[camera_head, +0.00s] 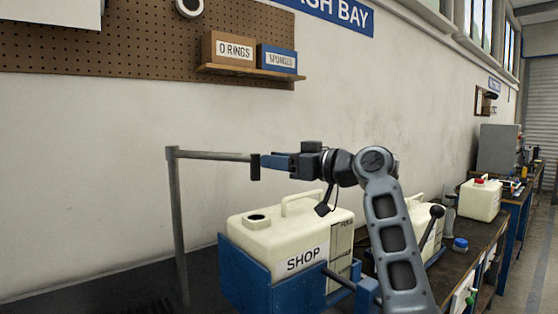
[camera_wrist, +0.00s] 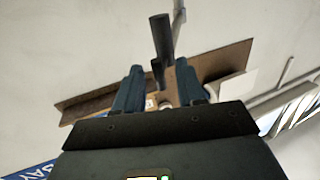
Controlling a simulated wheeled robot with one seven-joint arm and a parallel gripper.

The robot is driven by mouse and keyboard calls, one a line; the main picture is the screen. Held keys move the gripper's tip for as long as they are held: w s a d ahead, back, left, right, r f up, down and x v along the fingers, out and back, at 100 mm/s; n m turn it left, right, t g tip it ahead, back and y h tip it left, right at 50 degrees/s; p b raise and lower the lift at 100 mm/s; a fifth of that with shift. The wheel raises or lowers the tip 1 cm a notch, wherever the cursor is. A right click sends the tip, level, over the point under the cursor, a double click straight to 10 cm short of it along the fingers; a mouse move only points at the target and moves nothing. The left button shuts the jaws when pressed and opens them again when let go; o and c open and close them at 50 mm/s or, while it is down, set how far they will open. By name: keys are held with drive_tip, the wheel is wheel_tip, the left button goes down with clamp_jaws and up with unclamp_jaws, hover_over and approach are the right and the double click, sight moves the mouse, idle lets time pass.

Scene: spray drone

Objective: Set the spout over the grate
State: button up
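The spout (camera_head: 208,155) is a grey pipe that runs level from the top of an upright post to a dark end piece (camera_head: 255,168). My gripper (camera_head: 264,162) has blue fingers pointing left at this dark piece. In the wrist view the fingers stand apart, with a gap between their tips (camera_wrist: 158,68). The dark piece (camera_wrist: 162,38) shows just ahead of that gap, and its lower end appears in line with it. I cannot tell whether a finger touches it. What looks like the dark slatted grate (camera_head: 155,306) shows only partly at the bottom edge, left of the post.
A white jug labelled SHOP (camera_head: 270,240) sits in a blue holder (camera_head: 240,276) below my arm. More jugs, a blue-capped item (camera_head: 460,244) and a bench lie right. A shelf (camera_head: 250,73) with boxes hangs on the pegboard above. The wall is close behind the pipe.

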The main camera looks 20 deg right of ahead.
drive_tip(key=shift+c, duration=0.2)
clamp_jaws()
idle(0.3)
drive_tip(key=shift+s+a, duration=0.1)
